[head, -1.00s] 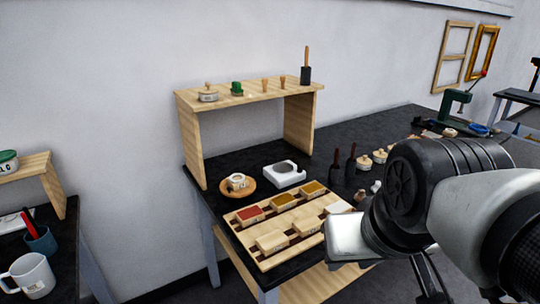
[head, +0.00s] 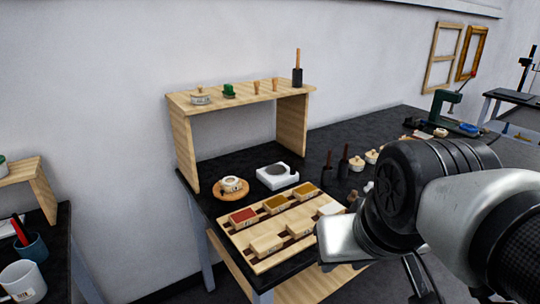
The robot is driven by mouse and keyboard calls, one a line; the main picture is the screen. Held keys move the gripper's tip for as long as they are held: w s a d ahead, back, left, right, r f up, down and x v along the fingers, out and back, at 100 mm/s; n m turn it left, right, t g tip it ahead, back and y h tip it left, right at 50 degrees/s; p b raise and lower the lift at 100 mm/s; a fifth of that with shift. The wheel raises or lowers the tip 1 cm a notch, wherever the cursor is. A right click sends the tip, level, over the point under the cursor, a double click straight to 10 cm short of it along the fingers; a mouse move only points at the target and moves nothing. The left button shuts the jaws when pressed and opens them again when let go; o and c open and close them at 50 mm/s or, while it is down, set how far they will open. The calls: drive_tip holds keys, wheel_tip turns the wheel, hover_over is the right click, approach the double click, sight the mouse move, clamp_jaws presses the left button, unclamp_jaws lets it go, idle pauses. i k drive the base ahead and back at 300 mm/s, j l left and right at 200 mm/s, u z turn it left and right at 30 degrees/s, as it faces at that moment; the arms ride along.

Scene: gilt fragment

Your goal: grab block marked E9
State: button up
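A wooden rack (head: 259,264) lies on the black bench and holds several blocks. A whitish block (head: 328,209) sits further right, partly behind my arm. Small labels show on some blocks, but I cannot read E9 on any. My arm crosses the right of the view; its gripper end is low, and its fingertips are not clearly visible.
A wooden shelf (head: 240,97) stands at the back of the bench with small tools on top. A round wooden dish (head: 231,190) with a cup and a white square holder (head: 274,177) stand behind the rack. Dark bottles (head: 343,163) and pale lidded pots stand right.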

sight(302, 194)
drive_tip(key=i+l+u, duration=0.35)
drive_tip(key=l, duration=0.25)
drive_tip(key=i+l+u, duration=0.15)
drive_tip(key=l, duration=0.2)
drive_tip(key=i+l+u, duration=0.15)
drive_tip(key=l, duration=0.2)
drive_tip(key=i+l+u, duration=0.2)
drive_tip(key=l, duration=0.15)
drive_tip(key=l+u, duration=0.15)
drive_tip(key=l, duration=0.25)
